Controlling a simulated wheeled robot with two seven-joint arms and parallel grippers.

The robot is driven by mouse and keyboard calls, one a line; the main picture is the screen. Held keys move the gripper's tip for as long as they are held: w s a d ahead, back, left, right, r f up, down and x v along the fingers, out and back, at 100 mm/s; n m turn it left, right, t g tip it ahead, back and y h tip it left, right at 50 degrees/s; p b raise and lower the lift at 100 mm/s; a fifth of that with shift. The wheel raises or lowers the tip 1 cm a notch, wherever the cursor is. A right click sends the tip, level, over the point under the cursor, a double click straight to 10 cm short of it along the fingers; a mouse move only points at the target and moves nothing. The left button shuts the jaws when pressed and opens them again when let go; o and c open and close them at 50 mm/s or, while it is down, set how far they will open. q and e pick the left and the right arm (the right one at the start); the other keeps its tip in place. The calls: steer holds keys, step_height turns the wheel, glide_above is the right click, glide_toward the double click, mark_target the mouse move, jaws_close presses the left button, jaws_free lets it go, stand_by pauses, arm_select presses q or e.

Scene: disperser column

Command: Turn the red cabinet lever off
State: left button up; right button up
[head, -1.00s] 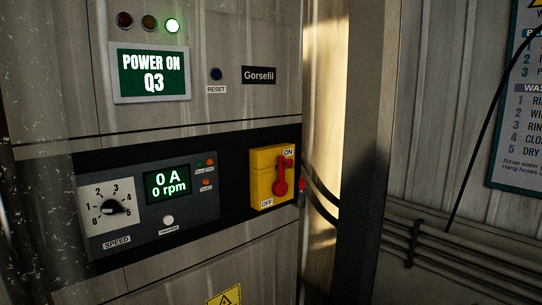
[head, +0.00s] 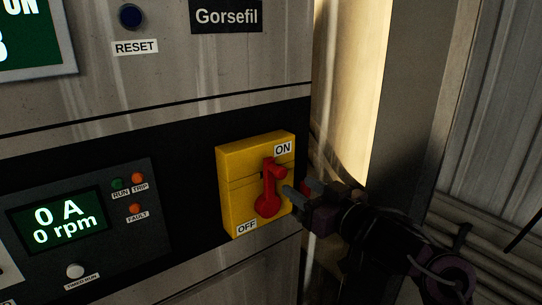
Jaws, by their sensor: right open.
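The red lever (head: 268,192) sits on a yellow switch box (head: 236,183) on the cabinet front. Its round hub is low and its arm points up toward the ON label (head: 283,149). The OFF label (head: 246,227) is at the box's lower left. My right gripper (head: 296,191) reaches in from the right, its fingertips just right of the lever. It is open, with nothing visibly held; whether a fingertip touches the lever I cannot tell. My left gripper is out of view.
Left of the box is a panel with a display (head: 57,216) reading 0 A, 0 rpm and small lamps. A dark post (head: 405,100) and wall pipes (head: 475,225) stand at the right, near my right arm.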

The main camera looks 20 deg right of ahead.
mark_target(283, 174)
steer(key=w+a+r, duration=0.1)
steer(key=w+a+r+p, duration=0.1)
steer(key=w+a, duration=0.1)
steer(key=w, duration=0.2)
steer(key=shift+w+a+f, duration=0.15)
steer(key=shift+w+f, duration=0.1)
steer(key=shift+w, duration=0.05)
steer(key=shift+w+a, duration=0.1)
steer(key=shift+w, duration=0.25)
steer(key=c, duration=0.3)
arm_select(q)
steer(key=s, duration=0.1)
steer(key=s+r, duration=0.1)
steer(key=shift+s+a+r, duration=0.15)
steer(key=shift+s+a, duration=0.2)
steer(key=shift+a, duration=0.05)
arm_select(e)
jaws_close()
